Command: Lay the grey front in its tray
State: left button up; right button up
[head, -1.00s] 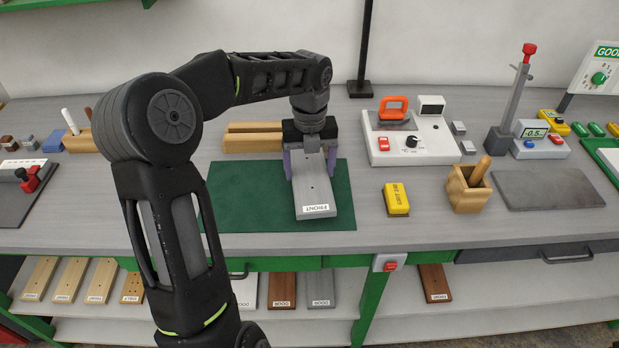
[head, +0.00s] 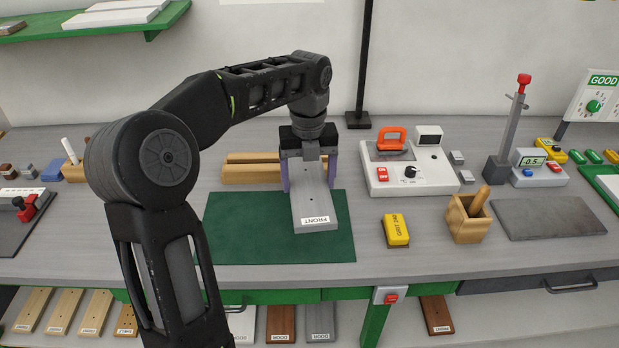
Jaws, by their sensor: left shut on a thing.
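The grey front (head: 316,196) is a flat grey board with small dark holes and a white label reading FRONT at its near end. My left gripper (head: 311,178) is shut on it near its far end, with a purple finger on each side. The board is over the far part of the dark green mat (head: 250,240), and appears raised from it. Its underside is hidden. I cannot pick out the front's tray for certain; a green-edged white tray (head: 603,178) is cut off at the right edge. My right gripper is not in view.
Wooden blocks (head: 250,170) lie behind the mat. A white device with an orange handle (head: 425,172), a yellow block (head: 396,230), a wooden holder (head: 468,222) and a grey slab (head: 548,219) stand to the right. Labelled boards lie on the shelf below.

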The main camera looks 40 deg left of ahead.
pick_arm(q)
jog(key=shift+w+d+f+n, duration=0.15)
jog(key=shift+d+n, duration=0.25)
jog(key=shift+n, duration=0.2)
jog(key=w+d+f+n, duration=0.1)
jog(key=d+n, duration=0.4)
jog(key=n, duration=0.3)
jog(key=w+d+f+n, duration=0.1)
jog(key=d+f+n, duration=0.1)
jog(key=d+n, duration=0.3)
jog(key=w+d+f+n, duration=0.1)
jog(key=d+n, duration=0.4)
jog(key=n, duration=0.5)
jog(key=shift+w+f+n, duration=0.25)
jog(key=shift+w+n, duration=0.1)
jog(key=shift+n, duration=0.05)
jog(key=shift+d+f+n, duration=0.2)
jog(key=shift+d+n, duration=0.5)
jog(key=shift+n, duration=0.5)
